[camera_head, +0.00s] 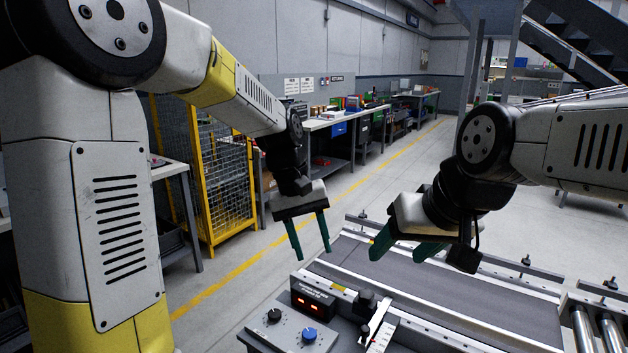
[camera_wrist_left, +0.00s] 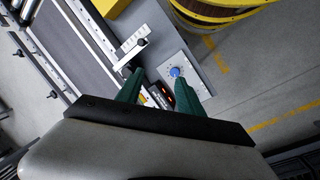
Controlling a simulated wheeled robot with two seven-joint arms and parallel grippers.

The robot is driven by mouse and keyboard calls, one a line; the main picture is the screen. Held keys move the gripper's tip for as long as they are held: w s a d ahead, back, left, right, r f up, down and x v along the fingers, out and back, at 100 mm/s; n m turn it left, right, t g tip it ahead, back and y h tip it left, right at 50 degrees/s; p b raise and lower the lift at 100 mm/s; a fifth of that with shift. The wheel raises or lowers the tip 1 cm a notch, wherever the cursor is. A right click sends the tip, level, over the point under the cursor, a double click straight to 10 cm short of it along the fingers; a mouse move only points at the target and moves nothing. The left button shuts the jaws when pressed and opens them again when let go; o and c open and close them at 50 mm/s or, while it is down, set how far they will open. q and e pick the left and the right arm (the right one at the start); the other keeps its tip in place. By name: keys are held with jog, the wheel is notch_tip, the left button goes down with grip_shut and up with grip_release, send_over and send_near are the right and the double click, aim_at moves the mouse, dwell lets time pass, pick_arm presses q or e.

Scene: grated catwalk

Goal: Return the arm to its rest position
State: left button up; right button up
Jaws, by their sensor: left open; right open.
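My left gripper (camera_head: 312,252) hangs at the near left end of the conveyor in the head view, its two green fingers apart and empty, pointing down. In the left wrist view the left gripper's fingers (camera_wrist_left: 158,90) are spread, with the control panel and conveyor edge beyond them. My right gripper (camera_head: 397,250) is over the conveyor belt, its green fingers apart, pointing left and down. Nothing shows between its fingers.
The conveyor belt (camera_head: 430,292) is bare under the grippers. Its control panel (camera_head: 290,328) has a black knob (camera_head: 274,315), a blue knob (camera_head: 309,334) and a lit display (camera_head: 309,303). A yellow mesh cage (camera_head: 222,180) stands behind my left arm. Workbenches (camera_head: 345,118) line the wall.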

pick_arm(q)
jog(key=s+a+r+t, duration=0.3)
jog(key=s+a, duration=0.3)
jog(key=a, duration=0.1)
jog(key=s+a+r+m+t, duration=0.1)
jog(key=s+a+r+t, duration=0.2)
jog(key=s+a, duration=0.4)
jog(key=shift+a+r+m+t+y, duration=0.15)
jog(key=shift+r+m+t+y, duration=0.2)
jog(key=shift+r, duration=0.4)
jog(key=shift+s, duration=0.1)
dwell(1.3)
